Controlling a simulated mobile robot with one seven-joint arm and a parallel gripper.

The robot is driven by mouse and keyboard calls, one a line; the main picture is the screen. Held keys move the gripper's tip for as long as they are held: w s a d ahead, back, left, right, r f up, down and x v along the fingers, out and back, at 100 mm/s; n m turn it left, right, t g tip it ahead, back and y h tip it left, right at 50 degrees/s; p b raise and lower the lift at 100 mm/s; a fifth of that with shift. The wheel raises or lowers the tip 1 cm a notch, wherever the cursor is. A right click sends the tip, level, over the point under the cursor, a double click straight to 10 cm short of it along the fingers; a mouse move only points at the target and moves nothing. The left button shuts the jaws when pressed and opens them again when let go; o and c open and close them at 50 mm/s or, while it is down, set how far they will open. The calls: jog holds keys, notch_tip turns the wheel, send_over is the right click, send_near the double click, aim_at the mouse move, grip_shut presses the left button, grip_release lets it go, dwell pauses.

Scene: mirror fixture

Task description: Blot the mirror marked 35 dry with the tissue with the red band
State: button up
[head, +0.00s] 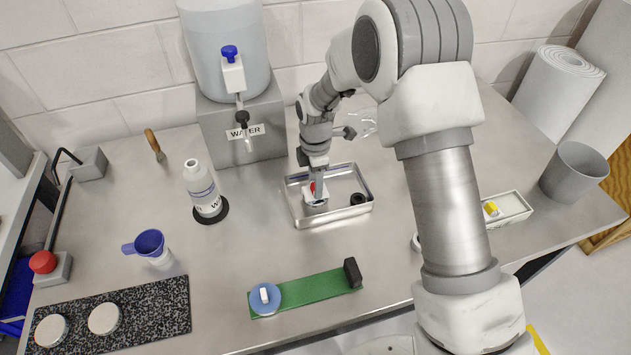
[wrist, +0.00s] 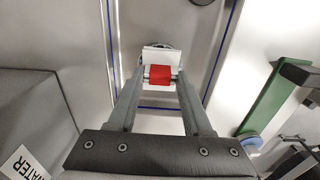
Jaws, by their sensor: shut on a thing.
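My gripper (head: 317,192) reaches down into the shallow metal tray (head: 338,217) on the bench. It is shut on a small white tissue (wrist: 157,55) with a red band (wrist: 160,75); the red also shows in the head view (head: 312,187). The tissue is low inside the tray's left part. A bit of a rounded edge shows behind the tissue in the wrist view; most of it is hidden, and I cannot tell whether it is a mirror or whether the tissue touches it. No mark 35 is readable.
A dark ring (head: 357,199) lies in the tray's right part. A water tank (head: 228,45) stands behind, a bottle (head: 202,187) to the left. In front is a green strip (head: 315,290) with a blue disc (head: 265,297). A white tray (head: 512,209) with a yellow-banded piece is right.

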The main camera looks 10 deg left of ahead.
jog(key=shift+f+b, duration=0.4)
jog(key=shift+f, duration=0.1)
dwell(1.2)
jog(key=shift+r, duration=0.15)
jog(key=shift+r+p, duration=2.05)
jog(key=shift+r, duration=1.35)
